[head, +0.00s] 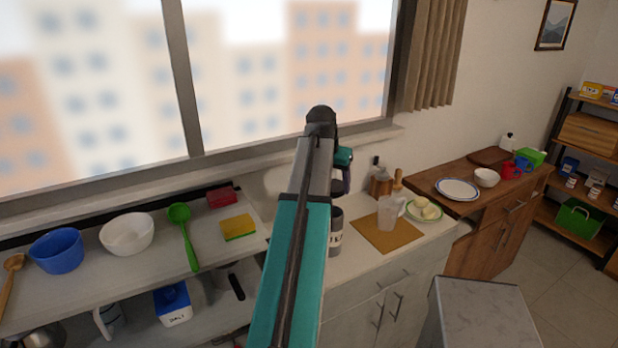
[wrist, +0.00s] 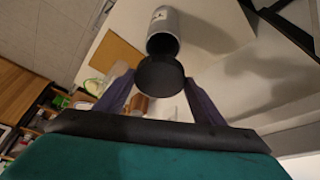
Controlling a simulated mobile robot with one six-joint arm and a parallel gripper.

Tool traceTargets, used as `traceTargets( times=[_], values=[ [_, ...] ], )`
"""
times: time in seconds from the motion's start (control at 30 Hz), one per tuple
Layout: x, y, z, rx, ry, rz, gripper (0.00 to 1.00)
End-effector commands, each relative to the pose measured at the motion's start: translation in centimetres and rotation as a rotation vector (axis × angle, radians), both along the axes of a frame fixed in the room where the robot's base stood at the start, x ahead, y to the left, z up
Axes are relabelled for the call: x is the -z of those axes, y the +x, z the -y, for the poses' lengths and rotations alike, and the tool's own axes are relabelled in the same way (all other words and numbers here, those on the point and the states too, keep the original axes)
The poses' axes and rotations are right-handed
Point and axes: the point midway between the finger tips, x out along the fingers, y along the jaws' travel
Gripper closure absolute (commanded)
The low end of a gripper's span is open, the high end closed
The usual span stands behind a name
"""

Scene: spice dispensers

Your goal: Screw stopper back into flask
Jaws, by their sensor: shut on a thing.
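The flask (head: 335,238) is a grey cylinder with dark lettering, upright on the counter and partly hidden behind my arm. It also shows in the wrist view (wrist: 175,24), its dark open mouth facing my gripper. The stopper (wrist: 160,74) is a round black disc between my two purple fingers. My gripper (wrist: 160,98) is shut on the stopper, just off the flask's mouth in the picture. Whether the stopper touches the flask rim I cannot tell. In the head view my gripper (head: 346,182) is above the flask, with the stopper not clearly visible.
A cutting board (head: 386,229) with a clear pitcher (head: 388,213) lies right of the flask, beside a plate of pale round items (head: 424,210). A shelf with bowls, a green spoon (head: 185,236) and a yellow sponge (head: 238,228) is at the left.

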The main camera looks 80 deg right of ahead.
Motion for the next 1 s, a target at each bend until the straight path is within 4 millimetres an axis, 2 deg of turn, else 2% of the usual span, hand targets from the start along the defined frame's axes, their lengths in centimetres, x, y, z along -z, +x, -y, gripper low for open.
traceTargets(
  times=[0.13,0.43,0.73,1.0],
  values=[
    [-0.2,-0.5,0.1,0.01,0.0,0.0,0.59],
    [-0.1,0.5,0.0,-0.004,0.0,0.0,0.59],
    [-0.3,0.7,-0.3,-0.007,0.0,-0.001,0.59],
    [1.2,0.7,-0.3,-0.007,0.0,-0.001,0.59]
  ],
)
